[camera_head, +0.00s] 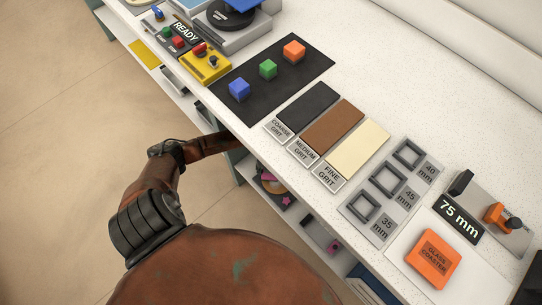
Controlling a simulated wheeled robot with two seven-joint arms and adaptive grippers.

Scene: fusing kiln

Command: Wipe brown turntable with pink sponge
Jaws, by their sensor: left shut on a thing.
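My left arm comes in from the lower left, and its end passes under the edge of the white counter. The counter hides my left gripper, so I cannot see its fingers or what it holds. On the shelf below the counter lies a small, partly covered round brown-tan thing (272,184), which may be the brown turntable. Small pink pieces (286,200) show beside it, at least one star-shaped. I cannot make out a pink sponge. My right gripper is not in view.
The white counter (345,60) bears a black mat (273,93) with blue, green and orange cubes, grit plates (333,126), a grey frame board (390,190) and an orange glass coaster (433,259). A yellow control box (206,66) stands further back. Open floor (70,110) lies left.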

